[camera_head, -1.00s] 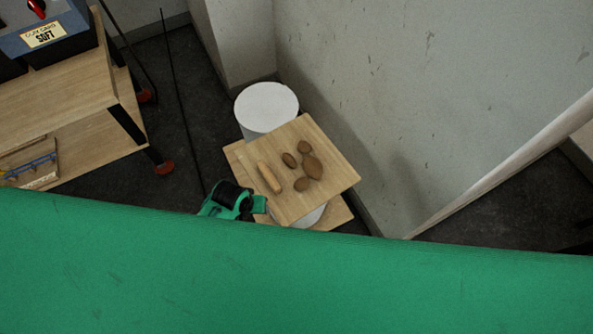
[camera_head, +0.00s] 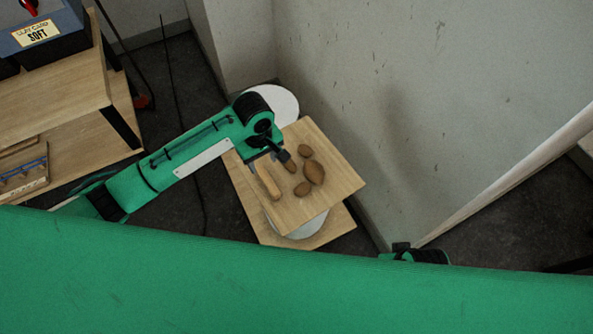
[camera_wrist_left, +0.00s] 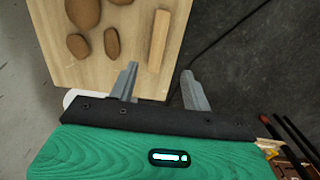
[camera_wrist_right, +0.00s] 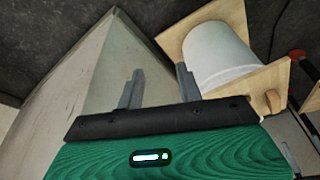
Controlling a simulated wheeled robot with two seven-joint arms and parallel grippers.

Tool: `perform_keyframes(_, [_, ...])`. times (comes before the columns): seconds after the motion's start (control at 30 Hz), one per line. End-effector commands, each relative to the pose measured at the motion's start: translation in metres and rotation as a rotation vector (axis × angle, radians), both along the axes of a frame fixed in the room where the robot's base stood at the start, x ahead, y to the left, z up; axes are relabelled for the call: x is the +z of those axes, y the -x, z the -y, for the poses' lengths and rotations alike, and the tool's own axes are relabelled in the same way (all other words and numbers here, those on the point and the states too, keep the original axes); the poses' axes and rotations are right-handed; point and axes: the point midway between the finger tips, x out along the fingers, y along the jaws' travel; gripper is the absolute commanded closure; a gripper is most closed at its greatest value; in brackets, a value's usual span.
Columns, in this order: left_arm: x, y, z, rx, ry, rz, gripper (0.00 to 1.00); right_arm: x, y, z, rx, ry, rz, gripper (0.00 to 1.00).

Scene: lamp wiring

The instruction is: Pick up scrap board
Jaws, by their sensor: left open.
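A pale wooden strip (camera_head: 269,183), which looks like the scrap board, lies near the left edge of a square wooden top (camera_head: 315,200). Several brown rounded lumps (camera_head: 314,172) lie beside it. In the left wrist view the strip (camera_wrist_left: 158,40) lies just beyond my fingertips, nearer the left finger. My left gripper (camera_head: 269,162) is open and empty, over the left part of the top close to the strip's far end. My right gripper (camera_wrist_right: 158,72) is open and empty in its own wrist view, off to the side of the stand.
Below the top are a white cylinder (camera_wrist_right: 217,52) and a lower wooden board (camera_head: 275,235). A white round-topped object (camera_head: 284,103) stands behind. A pale wall (camera_head: 360,100) rises close on the right. A wooden shelf unit (camera_head: 60,110) stands at left, with dark floor between.

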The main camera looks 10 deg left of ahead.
Motion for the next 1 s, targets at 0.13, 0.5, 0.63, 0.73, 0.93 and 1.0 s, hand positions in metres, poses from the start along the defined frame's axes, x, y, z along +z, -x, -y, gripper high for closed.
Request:
perform_keyframes(0.13, [-0.034,0.000,0.000,0.001,-0.002,-0.001,0.51,0.011,0.001,0.001,-0.001,-0.002,0.017,0.64])
perform_keyframes(0.5, [-0.077,0.000,0.000,-0.001,0.001,0.001,0.51,0.034,0.005,0.002,-0.001,-0.005,0.040,0.64])
perform_keyframes(0.63, [-0.093,-0.001,0.002,-0.001,-0.001,0.001,0.51,0.043,0.008,0.003,-0.001,-0.007,0.054,0.64])
perform_keyframes(0.73, [-0.109,-0.002,0.004,-0.001,-0.001,0.001,0.51,0.054,0.011,0.004,-0.002,-0.009,0.065,0.64])
perform_keyframes(0.93, [-0.127,-0.002,0.003,-0.001,0.000,0.001,0.51,0.060,0.010,0.001,0.005,-0.019,0.094,0.64])
perform_keyframes(1.0, [-0.127,-0.002,0.003,-0.001,0.000,0.001,0.51,0.061,0.010,0.000,0.005,-0.019,0.096,0.64])
